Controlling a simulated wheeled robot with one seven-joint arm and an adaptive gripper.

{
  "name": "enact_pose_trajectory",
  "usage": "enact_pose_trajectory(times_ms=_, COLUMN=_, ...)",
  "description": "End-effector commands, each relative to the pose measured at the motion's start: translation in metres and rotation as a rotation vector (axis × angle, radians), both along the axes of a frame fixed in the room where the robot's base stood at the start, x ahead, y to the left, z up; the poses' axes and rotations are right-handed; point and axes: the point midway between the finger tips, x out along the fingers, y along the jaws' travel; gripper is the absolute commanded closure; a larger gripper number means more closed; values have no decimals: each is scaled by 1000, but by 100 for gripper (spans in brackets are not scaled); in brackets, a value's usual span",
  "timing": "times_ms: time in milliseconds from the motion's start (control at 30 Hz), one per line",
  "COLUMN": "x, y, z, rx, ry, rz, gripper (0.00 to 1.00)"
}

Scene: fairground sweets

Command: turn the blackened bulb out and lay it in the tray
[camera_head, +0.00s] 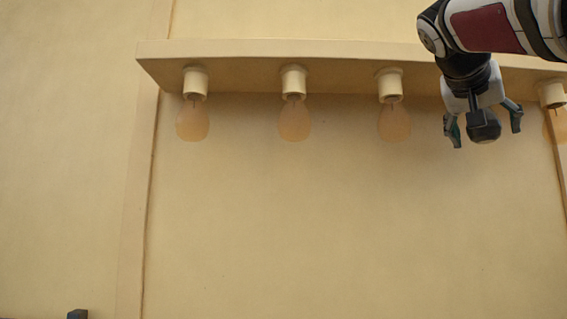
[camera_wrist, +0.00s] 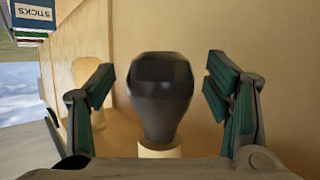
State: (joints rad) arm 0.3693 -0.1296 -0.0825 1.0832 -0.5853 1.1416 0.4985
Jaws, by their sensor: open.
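The blackened bulb (camera_wrist: 160,95) is dark and rounded, seated in a cream socket (camera_wrist: 160,150) in the wrist view. My gripper (camera_wrist: 162,88) is open, with one green-padded finger on each side of the bulb and a visible gap at both sides. The bulb's socket is hidden there by my gripper and arm. I see no tray in either view.
A cream ledge (camera_head: 250,52) runs along the wall with clear bulbs hanging from it, such as the neighbouring bulb (camera_head: 394,122) left of my gripper and another bulb (camera_head: 555,124) to the right. A box marked STICKS (camera_wrist: 34,12) shows in the wrist view.

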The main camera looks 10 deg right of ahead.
Motion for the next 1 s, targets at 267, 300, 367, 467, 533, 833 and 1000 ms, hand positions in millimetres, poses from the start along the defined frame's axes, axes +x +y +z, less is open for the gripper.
enact_pose_trajectory(times_ms=267, x=4, y=-6, z=-3, rx=0, ry=0, rz=0, gripper=28)
enact_pose_trajectory(times_ms=300, x=4, y=-6, z=-3, rx=0, ry=0, rz=0, gripper=28)
enact_pose_trajectory(times_ms=367, x=4, y=-6, z=-3, rx=0, ry=0, rz=0, gripper=28)
enact_pose_trajectory(times_ms=467, x=4, y=-6, z=-3, rx=0, ry=0, rz=0, gripper=42)
enact_pose_trajectory(times_ms=533, x=4, y=-6, z=-3, rx=0, ry=0, rz=0, gripper=58)
enact_pose_trajectory(times_ms=833, x=4, y=-6, z=-3, rx=-1, ry=-1, rz=-8, gripper=69)
enact_pose_trajectory(times_ms=1000, x=5, y=-6, z=-4, rx=-2, ry=1, rz=-46, gripper=69)
